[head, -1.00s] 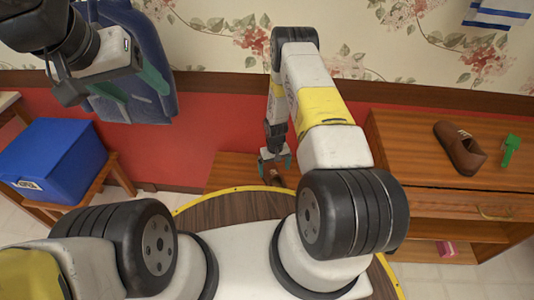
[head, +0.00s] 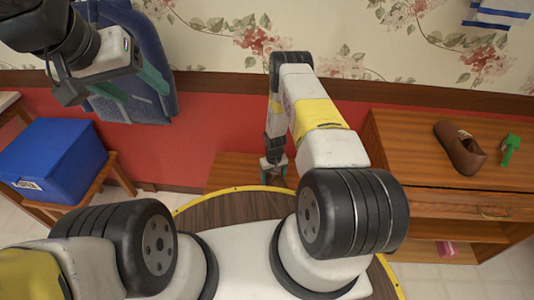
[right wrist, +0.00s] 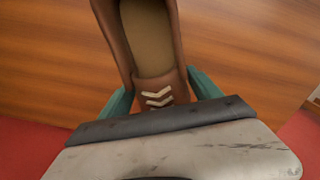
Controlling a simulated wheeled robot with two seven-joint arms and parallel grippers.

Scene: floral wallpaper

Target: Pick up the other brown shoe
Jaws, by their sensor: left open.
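A brown shoe (right wrist: 150,55) with white lace bars lies on a wooden surface in the right wrist view, its opening facing up. My right gripper (right wrist: 161,85) is at its laced end, with one teal finger on each side, close against it; whether they grip is unclear. In the head view my right gripper (head: 273,172) is low over the small wooden table (head: 230,170), and the shoe there is mostly hidden. Another brown shoe (head: 460,148) stands on the wooden cabinet (head: 405,145) at the right. My left gripper (head: 133,90) is open and empty, raised at the upper left.
A blue box (head: 50,158) stands on a wooden stand at the left. A blue garment (head: 140,50) hangs on the wall behind my left gripper. A green object (head: 510,149) is beside the shoe on the cabinet. A pink item (head: 445,248) lies on the cabinet's lower shelf.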

